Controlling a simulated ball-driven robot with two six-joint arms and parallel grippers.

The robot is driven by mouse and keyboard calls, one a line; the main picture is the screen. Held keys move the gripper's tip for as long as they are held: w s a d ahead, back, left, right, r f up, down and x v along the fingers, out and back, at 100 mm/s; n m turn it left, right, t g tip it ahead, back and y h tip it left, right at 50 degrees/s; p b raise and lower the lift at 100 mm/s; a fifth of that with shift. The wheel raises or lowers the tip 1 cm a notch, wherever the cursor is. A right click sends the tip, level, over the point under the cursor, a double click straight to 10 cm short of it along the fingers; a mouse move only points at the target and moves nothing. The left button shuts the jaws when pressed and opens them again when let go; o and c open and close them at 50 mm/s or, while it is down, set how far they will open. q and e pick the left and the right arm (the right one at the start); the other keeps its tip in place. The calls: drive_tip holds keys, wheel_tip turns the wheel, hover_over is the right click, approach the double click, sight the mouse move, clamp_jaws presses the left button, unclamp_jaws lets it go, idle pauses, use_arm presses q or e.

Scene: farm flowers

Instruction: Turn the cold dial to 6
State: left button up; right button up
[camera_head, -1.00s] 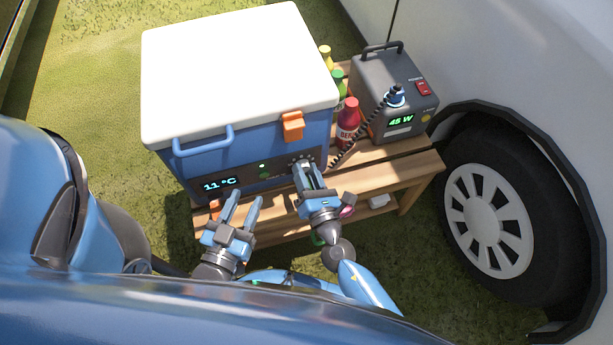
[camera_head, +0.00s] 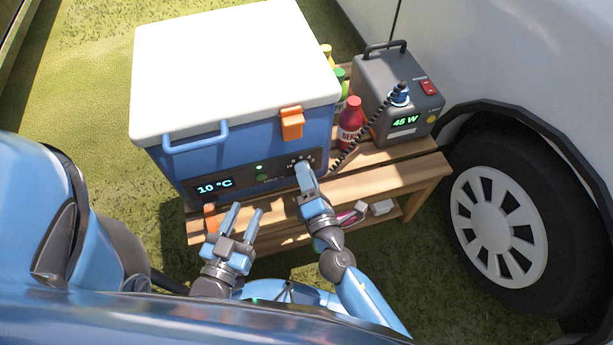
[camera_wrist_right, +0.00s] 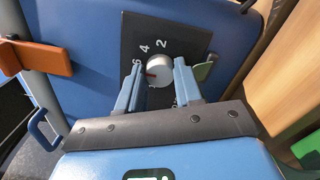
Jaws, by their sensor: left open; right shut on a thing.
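The blue cooler box with a white lid (camera_head: 235,60) stands on a wooden bench. Its front panel has a lit display (camera_head: 214,187) reading 10 °C. The cold dial (camera_wrist_right: 160,72) is a pale round knob on the dark panel, with 2, 4 and 6 visible around it. Its red mark points left, near the 6; the exact setting is hard to tell. My right gripper (camera_head: 304,170) is shut on the dial, one finger on each side in the right wrist view, and hides most of it in the head view. My left gripper (camera_head: 247,210) is open and empty in front of the cooler.
Bottles, including a red one (camera_head: 350,122), stand right of the cooler. A grey power unit (camera_head: 395,90) reading 45 W has a coiled cable running towards the cooler. The bench (camera_head: 400,180) edge and a vehicle wheel (camera_head: 498,225) are to the right.

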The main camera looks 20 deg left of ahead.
idle(0.4)
drive_tip(key=o, duration=1)
drive_tip(key=shift+o, duration=0.2)
drive_tip(key=shift+s, duration=0.1)
drive_tip(key=b+v, duration=0.1)
drive_tip(key=v, duration=0.9)
drive_tip(key=shift+s+d, duration=0.25)
drive_tip(key=shift+s, duration=0.05)
drive_tip(key=shift+f, duration=0.1)
